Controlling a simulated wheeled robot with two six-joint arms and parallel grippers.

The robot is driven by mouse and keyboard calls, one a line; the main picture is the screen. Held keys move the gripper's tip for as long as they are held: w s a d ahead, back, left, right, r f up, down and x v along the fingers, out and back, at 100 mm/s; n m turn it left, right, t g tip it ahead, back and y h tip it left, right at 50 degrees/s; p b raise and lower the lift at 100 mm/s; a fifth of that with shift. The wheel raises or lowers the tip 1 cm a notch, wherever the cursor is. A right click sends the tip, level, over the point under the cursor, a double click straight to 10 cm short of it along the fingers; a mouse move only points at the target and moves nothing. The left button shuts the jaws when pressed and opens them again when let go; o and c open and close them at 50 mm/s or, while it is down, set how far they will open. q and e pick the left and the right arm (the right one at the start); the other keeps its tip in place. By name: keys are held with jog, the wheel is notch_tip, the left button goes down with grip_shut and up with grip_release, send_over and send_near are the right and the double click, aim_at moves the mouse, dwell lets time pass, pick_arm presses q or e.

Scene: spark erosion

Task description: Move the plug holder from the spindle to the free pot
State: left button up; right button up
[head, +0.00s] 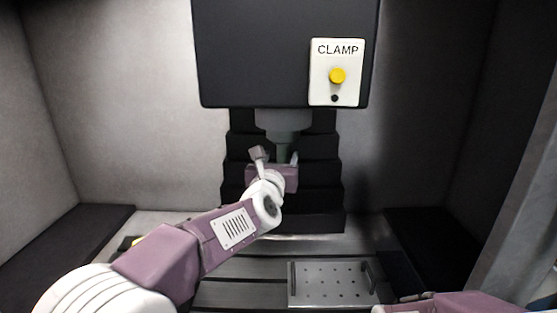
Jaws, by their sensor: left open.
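The plug holder (283,150) is a dark grey-green piece hanging upright under the spindle (283,124), below the black machine head. My left gripper (275,157) is raised to it, with its jaws open and one finger on each side of the holder. I cannot tell whether the fingers touch it. The holder's lower end is hidden behind the gripper body. I cannot make out a pot; my left arm covers part of the lower left.
A white CLAMP panel (351,60) with a yellow button (337,76) is on the machine head. A perforated metal tray (329,291) lies on the slotted table. Dark ledges (60,245) flank the chamber.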

aim_at(282, 153)
pick_arm(q)
jog(key=w, duration=0.1)
jog(key=w+p, duration=0.1)
jog(key=w, duration=0.1)
jog(key=w+p, duration=0.1)
jog(key=w, duration=0.1)
jog(key=shift+w+d+f, duration=0.1)
jog(key=shift+d, duration=0.2)
jog(key=shift+w+d, duration=0.1)
jog(key=shift+d, duration=0.15)
jog(key=shift+a, duration=0.15)
pick_arm(e)
notch_tip(282, 153, up, 3)
jog(key=shift+w+f, duration=0.1)
jog(key=shift+f, duration=0.05)
pick_arm(q)
jog(key=c, duration=0.4)
grip_shut()
pick_arm(e)
jog(key=shift+w, duration=0.1)
grip_shut()
